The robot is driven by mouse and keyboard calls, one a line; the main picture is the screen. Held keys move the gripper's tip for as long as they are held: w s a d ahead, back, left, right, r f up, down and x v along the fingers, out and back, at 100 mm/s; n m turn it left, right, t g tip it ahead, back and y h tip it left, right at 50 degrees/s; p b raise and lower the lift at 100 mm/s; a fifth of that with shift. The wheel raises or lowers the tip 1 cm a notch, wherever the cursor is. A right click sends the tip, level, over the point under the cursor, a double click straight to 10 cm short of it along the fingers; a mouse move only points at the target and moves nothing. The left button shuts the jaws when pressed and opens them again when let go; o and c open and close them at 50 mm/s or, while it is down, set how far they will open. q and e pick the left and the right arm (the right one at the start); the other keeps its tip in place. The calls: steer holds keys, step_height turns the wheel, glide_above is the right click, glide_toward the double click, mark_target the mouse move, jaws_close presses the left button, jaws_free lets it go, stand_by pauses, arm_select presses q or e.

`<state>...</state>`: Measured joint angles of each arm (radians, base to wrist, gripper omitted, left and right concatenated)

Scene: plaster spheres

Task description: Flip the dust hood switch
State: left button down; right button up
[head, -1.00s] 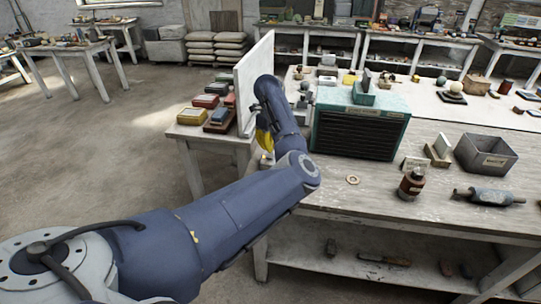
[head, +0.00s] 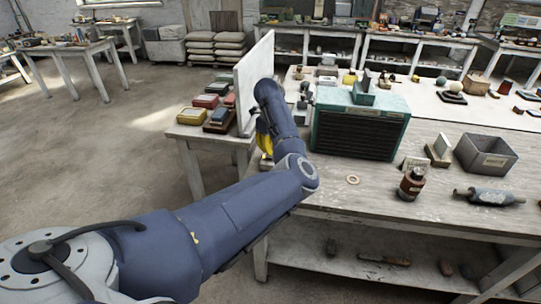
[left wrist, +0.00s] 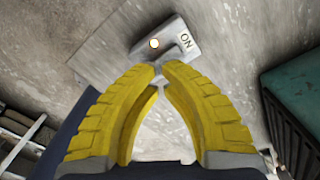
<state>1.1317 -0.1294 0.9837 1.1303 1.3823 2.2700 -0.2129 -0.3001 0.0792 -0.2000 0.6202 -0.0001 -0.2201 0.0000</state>
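The dust hood switch (left wrist: 167,39) is a grey box with an "ON" label in the left wrist view. A round light with an orange rim and bright centre shows on its left part. My left gripper (left wrist: 161,70) has yellow fingers whose tips meet at the lower edge of the switch box. I cannot tell whether they touch it, and the tips hide part of it. In the head view my left gripper (head: 264,142) is mostly behind my arm, near the upright white panel (head: 254,82). The switch is hidden there. My right gripper is not in view.
A teal unit with a black grille (head: 356,132) stands right of my left arm. A flat ring (head: 352,180), brown bottle (head: 411,184) and grey bin (head: 486,154) are on the bench. Several coloured boxes (head: 192,116) sit left of the panel.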

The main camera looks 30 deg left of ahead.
mark_target(270, 157)
arm_select(q)
steer(key=shift+f, duration=1.7)
stand_by(1.0)
steer(key=shift+r, duration=0.1)
steer(key=shift+r, duration=3.45)
